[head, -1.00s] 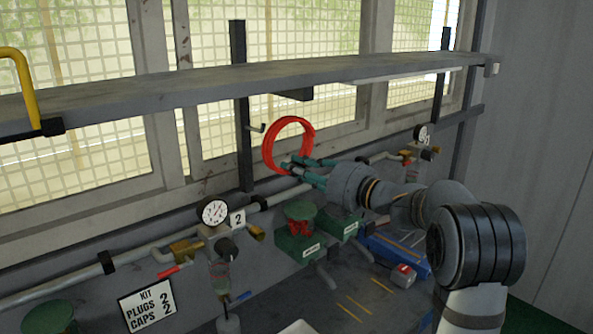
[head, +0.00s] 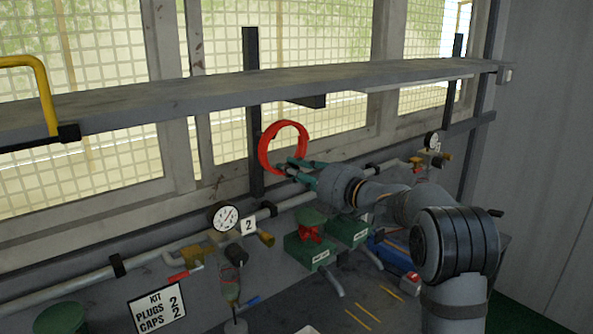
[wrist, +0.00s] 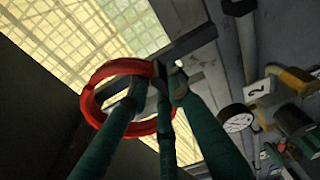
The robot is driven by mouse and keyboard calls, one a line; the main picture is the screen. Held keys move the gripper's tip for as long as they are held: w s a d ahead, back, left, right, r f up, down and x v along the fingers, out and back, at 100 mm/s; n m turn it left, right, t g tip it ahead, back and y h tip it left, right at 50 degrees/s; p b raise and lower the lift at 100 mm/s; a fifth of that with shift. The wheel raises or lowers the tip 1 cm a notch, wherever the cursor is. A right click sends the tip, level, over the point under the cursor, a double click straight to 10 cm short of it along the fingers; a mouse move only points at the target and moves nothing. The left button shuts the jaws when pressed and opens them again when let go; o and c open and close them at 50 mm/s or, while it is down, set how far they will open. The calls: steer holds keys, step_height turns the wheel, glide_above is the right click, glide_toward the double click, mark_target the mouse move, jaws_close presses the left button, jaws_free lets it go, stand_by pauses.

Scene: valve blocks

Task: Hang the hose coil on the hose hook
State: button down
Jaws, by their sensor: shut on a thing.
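The hose coil is a red ring (head: 264,152), held upright in front of the dark post (head: 251,80) below the shelf. My gripper (head: 290,166) is shut on the coil's lower right part. In the wrist view, the coil (wrist: 89,103) lies beyond and around the green fingers (wrist: 158,88), which close on its right side. The hose hook cannot be made out now; the coil overlaps the part of the post where it sits. I cannot tell whether the coil touches the hook.
A grey shelf (head: 200,98) runs above the coil, with a yellow handle (head: 42,85) at left. A pipe (head: 150,252) with gauges (head: 224,217) runs along the wall below. Green valve blocks (head: 309,252) stand on the bench under my arm.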

steer(key=shift+w+a+f, duration=0.35)
steer(key=shift+w+a, duration=0.25)
steer(key=shift+w, duration=0.1)
steer(key=shift+w+a+f, duration=0.4)
steer(key=shift+w+a, duration=0.15)
steer(key=shift+w, duration=0.1)
steer(key=shift+w+a+f, duration=0.35)
steer(key=shift+w+a, duration=0.25)
steer(key=shift+w, duration=0.1)
steer(key=c, duration=1.5)
jaws_free()
steer(key=shift+f, duration=0.25)
steer(key=v, duration=1.2)
steer(key=shift+s+r, duration=0.1)
steer(key=shift+r, duration=0.1)
steer(key=shift+a, duration=0.1)
steer(key=x, duration=0.9)
steer(key=shift+w+a, duration=0.1)
steer(key=shift+w, duration=0.15)
